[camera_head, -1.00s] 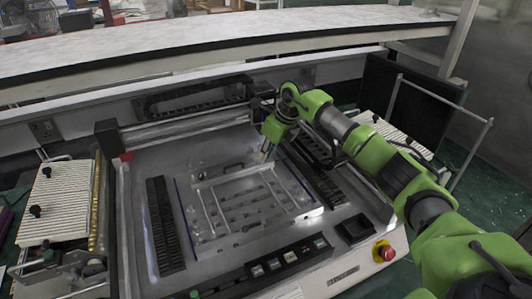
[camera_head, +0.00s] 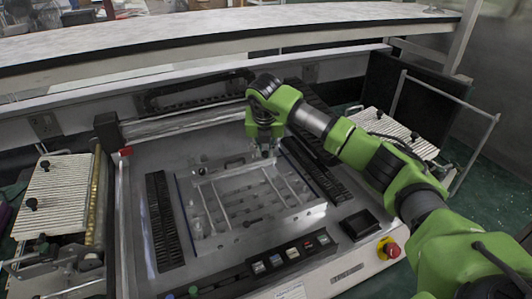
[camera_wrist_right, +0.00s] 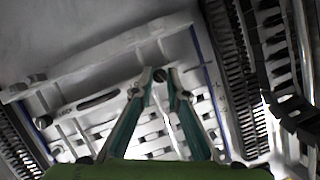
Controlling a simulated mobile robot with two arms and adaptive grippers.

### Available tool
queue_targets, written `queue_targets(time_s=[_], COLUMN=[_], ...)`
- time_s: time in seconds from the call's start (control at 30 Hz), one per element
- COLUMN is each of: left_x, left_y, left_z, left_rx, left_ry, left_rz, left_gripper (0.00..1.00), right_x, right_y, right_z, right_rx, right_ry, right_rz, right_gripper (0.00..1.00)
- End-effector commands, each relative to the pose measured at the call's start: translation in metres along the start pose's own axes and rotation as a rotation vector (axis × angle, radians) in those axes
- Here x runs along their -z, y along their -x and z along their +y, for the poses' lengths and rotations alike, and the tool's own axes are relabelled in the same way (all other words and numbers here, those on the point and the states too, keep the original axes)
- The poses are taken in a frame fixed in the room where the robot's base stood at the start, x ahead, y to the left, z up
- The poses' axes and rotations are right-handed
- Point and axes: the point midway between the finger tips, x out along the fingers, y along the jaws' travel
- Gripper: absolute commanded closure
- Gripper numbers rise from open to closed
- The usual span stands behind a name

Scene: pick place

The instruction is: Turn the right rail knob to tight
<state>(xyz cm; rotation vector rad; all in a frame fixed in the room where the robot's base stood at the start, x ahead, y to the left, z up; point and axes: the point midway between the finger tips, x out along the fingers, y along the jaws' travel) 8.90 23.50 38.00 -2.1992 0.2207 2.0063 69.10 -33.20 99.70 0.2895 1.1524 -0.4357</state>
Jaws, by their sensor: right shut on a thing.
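My right gripper (camera_head: 264,154) points down at the right end of the rail (camera_head: 226,165) at the back of the framed plate in the machine. In the right wrist view, its two green fingers (camera_wrist_right: 160,76) come together at their tips on a small dark knob (camera_wrist_right: 160,75), the right rail knob, which they mostly hide. Whether the knob is tight or loose cannot be told. The rail (camera_wrist_right: 110,62) runs slantwise behind the fingertips. My left gripper is not in view.
Black slotted strips (camera_head: 165,222) flank the plate. A row of buttons (camera_head: 290,254) and a red emergency stop (camera_head: 390,250) line the machine's front. Ribbed white trays (camera_head: 55,197) stand at both sides, and a long bench (camera_head: 220,35) crosses behind.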

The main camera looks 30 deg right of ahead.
Motion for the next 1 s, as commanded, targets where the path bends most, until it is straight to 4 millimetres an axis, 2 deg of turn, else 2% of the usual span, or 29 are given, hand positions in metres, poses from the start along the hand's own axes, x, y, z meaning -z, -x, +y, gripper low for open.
queue_targets(time_s=[0.2,0.6,1.0], left_x=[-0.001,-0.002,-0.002], left_y=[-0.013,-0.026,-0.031], left_z=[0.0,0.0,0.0], left_rx=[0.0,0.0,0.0], left_ry=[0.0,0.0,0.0], left_rz=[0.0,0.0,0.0], left_gripper=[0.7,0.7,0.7], right_x=[0.0,-0.002,-0.004], right_y=[-0.001,-0.001,-0.001], right_z=[0.003,0.006,0.007], right_rx=[0.078,0.218,0.309], right_ry=[-0.191,-0.531,-0.751], right_rz=[-0.002,-0.001,-0.001], right_gripper=[1.0,1.0,1.0])
